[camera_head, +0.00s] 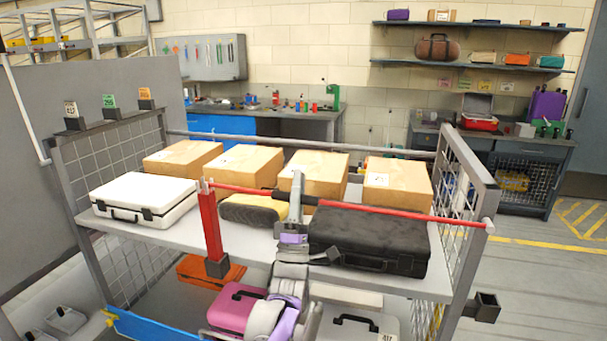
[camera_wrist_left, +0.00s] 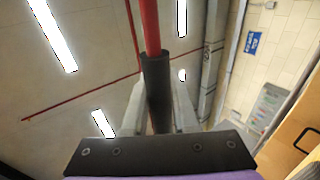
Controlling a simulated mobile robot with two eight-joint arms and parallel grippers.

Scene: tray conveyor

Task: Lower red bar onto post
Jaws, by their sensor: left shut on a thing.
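The red bar (camera_head: 400,212) runs across the front of the rack above its shelf, sloping slightly down to the right. It has a dark sleeve (camera_wrist_left: 158,90) near its middle and a white right end. My left gripper (camera_head: 297,190) is shut around this sleeve; the wrist view shows the sleeve between the fingers. The red post (camera_head: 210,226) stands upright at the left on a dark base, with a pale forked top. The bar's left end is at this top; I cannot tell whether it rests in it. My right gripper is not in view.
Behind the bar, the rack shelf (camera_head: 180,230) holds a white case (camera_head: 145,194), a black case (camera_head: 368,240), a yellow-black case (camera_head: 250,210) and several cardboard boxes. Below are a pink case (camera_head: 236,308) and an orange case (camera_head: 200,270). Open floor (camera_head: 550,270) lies right.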

